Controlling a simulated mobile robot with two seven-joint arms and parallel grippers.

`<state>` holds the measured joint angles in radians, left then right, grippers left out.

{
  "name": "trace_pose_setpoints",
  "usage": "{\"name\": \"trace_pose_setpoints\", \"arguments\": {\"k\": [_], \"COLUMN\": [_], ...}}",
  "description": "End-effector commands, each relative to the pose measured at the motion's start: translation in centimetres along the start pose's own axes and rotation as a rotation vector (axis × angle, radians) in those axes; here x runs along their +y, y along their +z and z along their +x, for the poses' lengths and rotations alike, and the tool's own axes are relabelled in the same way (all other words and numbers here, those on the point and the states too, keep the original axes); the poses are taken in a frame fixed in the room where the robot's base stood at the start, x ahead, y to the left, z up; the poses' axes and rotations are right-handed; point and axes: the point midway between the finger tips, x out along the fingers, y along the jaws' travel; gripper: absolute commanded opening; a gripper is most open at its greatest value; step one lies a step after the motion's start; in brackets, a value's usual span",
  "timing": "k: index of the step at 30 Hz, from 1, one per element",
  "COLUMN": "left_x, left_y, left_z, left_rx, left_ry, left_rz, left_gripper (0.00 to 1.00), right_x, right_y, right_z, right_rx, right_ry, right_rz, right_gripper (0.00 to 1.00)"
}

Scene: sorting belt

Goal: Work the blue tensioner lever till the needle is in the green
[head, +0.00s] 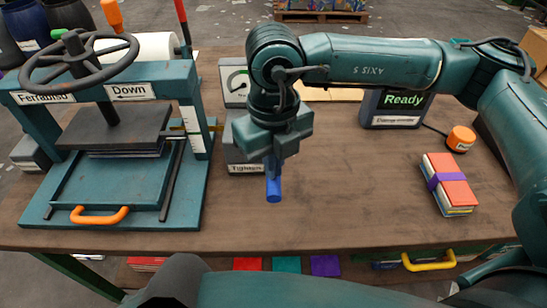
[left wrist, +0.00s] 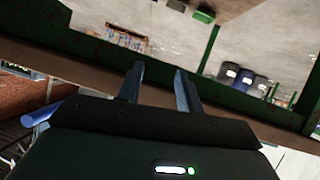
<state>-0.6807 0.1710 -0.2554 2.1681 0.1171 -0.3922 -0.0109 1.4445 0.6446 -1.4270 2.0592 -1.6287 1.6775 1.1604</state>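The blue tensioner lever (head: 274,190) points toward me at the middle of the table, its rounded end showing below my right gripper (head: 273,165). The right fingers look closed around the lever just above that end; the hand hides the rest of it. The tensioner box, labelled Tighten (head: 245,168), stands behind and left. The gauge (head: 236,82) shows a white dial with a dark needle and a little green, partly hidden; I cannot tell whether the needle is in the green. My left gripper (left wrist: 160,90) is open and empty in the left wrist view; the head view does not show it.
A teal press with a handwheel (head: 80,60) fills the left of the table. The front middle of the table is clear.

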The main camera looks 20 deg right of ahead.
Motion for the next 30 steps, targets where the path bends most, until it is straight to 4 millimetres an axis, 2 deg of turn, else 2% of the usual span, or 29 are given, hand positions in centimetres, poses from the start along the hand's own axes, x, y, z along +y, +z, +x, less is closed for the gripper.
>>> {"name": "trace_pose_setpoints", "arguments": {"k": [30], "left_x": [-0.1], "left_y": [1.4], "left_z": [0.6], "left_rx": [0.029], "left_ry": [0.006], "left_rz": [-0.037], "left_gripper": [0.36], "right_x": [0.0], "right_y": [0.1], "right_z": [2.8], "right_rx": [-0.001], "right_ry": [-0.001], "right_rz": [0.002], "right_gripper": [0.00]}}
